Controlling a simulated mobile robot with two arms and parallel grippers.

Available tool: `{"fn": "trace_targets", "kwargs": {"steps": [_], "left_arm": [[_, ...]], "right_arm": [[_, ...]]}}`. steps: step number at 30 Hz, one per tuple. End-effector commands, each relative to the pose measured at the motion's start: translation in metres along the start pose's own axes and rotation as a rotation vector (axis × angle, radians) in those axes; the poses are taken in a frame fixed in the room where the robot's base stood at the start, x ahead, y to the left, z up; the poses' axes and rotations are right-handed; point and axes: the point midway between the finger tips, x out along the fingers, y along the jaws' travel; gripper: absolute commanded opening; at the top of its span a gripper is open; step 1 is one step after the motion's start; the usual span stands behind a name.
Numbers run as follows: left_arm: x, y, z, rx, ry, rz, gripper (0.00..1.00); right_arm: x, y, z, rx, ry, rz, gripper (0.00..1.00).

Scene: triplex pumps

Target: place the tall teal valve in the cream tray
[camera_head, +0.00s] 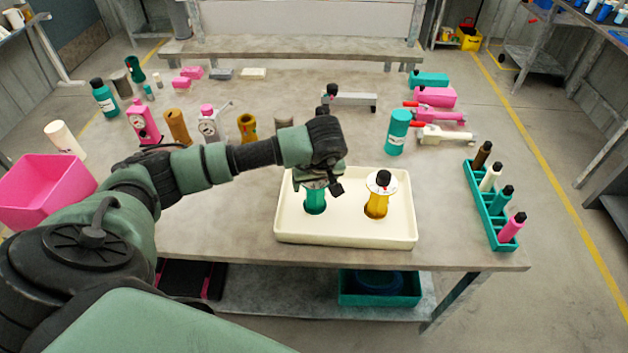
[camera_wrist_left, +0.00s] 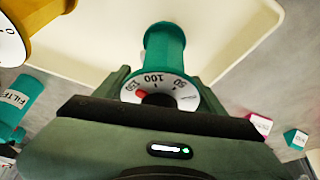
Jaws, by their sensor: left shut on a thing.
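The tall teal valve (camera_head: 315,200) is upright over the left part of the cream tray (camera_head: 345,237), with its base against or just above the tray floor; I cannot tell which. My left gripper (camera_head: 316,178) is shut on it near its top. In the left wrist view the teal valve (camera_wrist_left: 165,50) shows its round white dial with numbers, between the fingers of my left gripper (camera_wrist_left: 160,92). The cream tray (camera_wrist_left: 90,68) lies behind it there. A yellow valve (camera_head: 376,205) with a white dial and black knob stands in the right part of the tray. My right gripper is not in view.
A teal cylinder (camera_head: 397,132) stands behind the tray. A teal rack (camera_head: 484,215) with several bottles is at the right edge. A pink bin (camera_head: 45,190) is at the left. Several bottles and valves stand along the back left. Bare table lies right of the tray.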

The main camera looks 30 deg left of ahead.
Motion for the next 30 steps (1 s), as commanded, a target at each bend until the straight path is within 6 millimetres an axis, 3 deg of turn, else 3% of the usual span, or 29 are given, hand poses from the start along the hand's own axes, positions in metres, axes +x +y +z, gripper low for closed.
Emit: {"fn": "trace_targets", "kwargs": {"steps": [11, 12, 13, 23, 26, 30], "left_arm": [[0.006, 0.0, 0.002, -0.001, 0.003, 0.002, 0.08], [0.004, 0.0, 0.002, 0.0, 0.001, 0.0, 0.81], [0.004, 0.0, 0.002, 0.0, 0.001, 0.0, 0.89], [0.003, 0.0, 0.001, 0.0, 0.001, 0.0, 0.91], [-0.002, 0.001, 0.0, 0.0, 0.001, 0.002, 0.91], [-0.023, 0.001, 0.0, 0.0, 0.004, 0.005, 0.91]], "right_arm": [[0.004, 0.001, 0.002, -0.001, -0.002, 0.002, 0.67], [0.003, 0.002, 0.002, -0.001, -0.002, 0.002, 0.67], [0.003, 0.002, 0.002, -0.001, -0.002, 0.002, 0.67], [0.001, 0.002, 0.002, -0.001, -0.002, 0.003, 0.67], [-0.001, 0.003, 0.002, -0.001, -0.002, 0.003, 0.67], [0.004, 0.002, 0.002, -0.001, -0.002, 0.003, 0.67]]}}
